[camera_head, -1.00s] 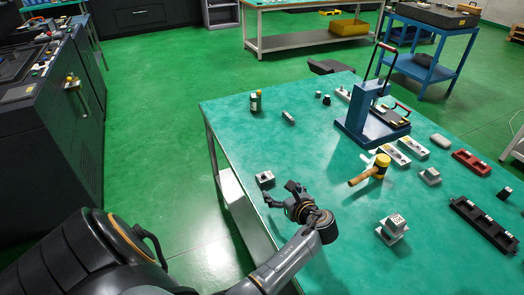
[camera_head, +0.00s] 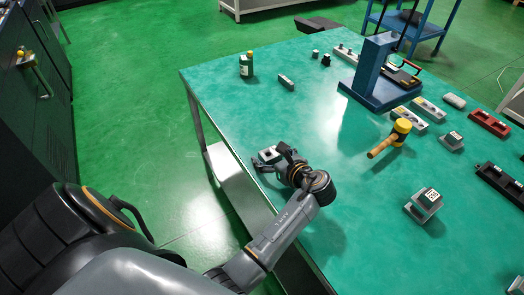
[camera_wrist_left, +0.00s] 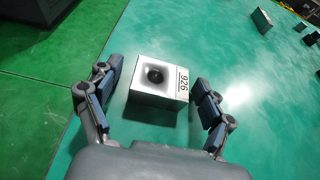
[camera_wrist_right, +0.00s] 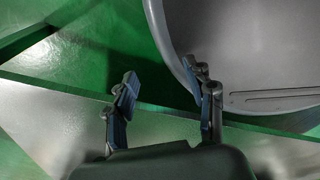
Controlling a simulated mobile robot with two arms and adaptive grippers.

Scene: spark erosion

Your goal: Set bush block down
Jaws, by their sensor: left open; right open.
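The bush block, a grey metal cube with a dark round hole and a label reading 926, sits on the green table near its left edge; it shows in the left wrist view (camera_wrist_left: 158,78) and partly in the head view (camera_head: 269,155). My left gripper (camera_head: 277,160) is open, with one finger on each side of the block in the left wrist view (camera_wrist_left: 155,97) and gaps between fingers and block. My right gripper (camera_wrist_right: 165,95) is open and empty in the right wrist view, beside a large grey rounded surface and below the table edge or near it; I cannot tell which.
The table's middle is clear.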

